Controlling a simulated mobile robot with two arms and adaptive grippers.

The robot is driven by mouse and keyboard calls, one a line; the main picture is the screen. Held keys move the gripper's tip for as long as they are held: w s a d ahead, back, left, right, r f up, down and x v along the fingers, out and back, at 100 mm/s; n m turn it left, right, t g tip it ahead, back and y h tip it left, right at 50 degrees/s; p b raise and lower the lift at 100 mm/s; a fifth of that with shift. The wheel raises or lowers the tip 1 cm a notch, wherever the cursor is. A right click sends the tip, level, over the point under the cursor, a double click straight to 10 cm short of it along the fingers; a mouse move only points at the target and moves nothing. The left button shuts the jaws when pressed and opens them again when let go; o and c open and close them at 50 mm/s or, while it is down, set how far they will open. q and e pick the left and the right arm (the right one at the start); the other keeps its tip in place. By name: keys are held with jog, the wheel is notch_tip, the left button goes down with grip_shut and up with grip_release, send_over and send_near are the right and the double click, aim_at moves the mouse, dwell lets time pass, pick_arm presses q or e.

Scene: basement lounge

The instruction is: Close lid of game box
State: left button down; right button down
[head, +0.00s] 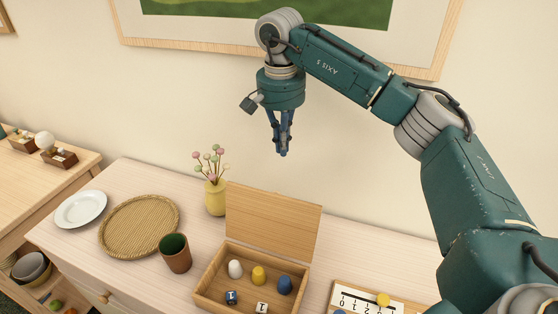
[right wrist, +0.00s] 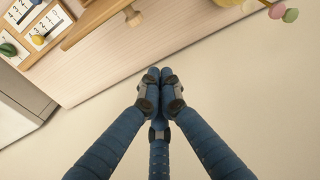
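The wooden game box (head: 207,292) stands on the pale dresser with its lid (head: 273,225) raised upright at the back. Inside are a white peg, a yellow peg (head: 259,275), a blue peg and dice. My right gripper (head: 282,153) hangs in the air above and behind the lid, near the wall, pointing down and holding nothing. Its fingertips (right wrist: 160,74) meet in the right wrist view, so it is shut. In that view a wooden edge of the box or lid (right wrist: 100,20) shows at the top left. My left gripper is out of view.
A yellow vase with flowers (head: 215,196) stands just left of the lid. A dark green cup (head: 175,253), a woven tray (head: 140,226) and a white plate (head: 80,209) are further left. A number board (head: 358,298) lies to the right. A framed picture (head: 190,30) hangs behind my arm.

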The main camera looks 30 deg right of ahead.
notch_tip(320, 180, down, 9)
jog(key=p, duration=0.3)
jog(key=s+a+p, duration=0.2)
jog(key=shift+s+a+r, duration=0.3)
jog(key=shift+w, duration=0.1)
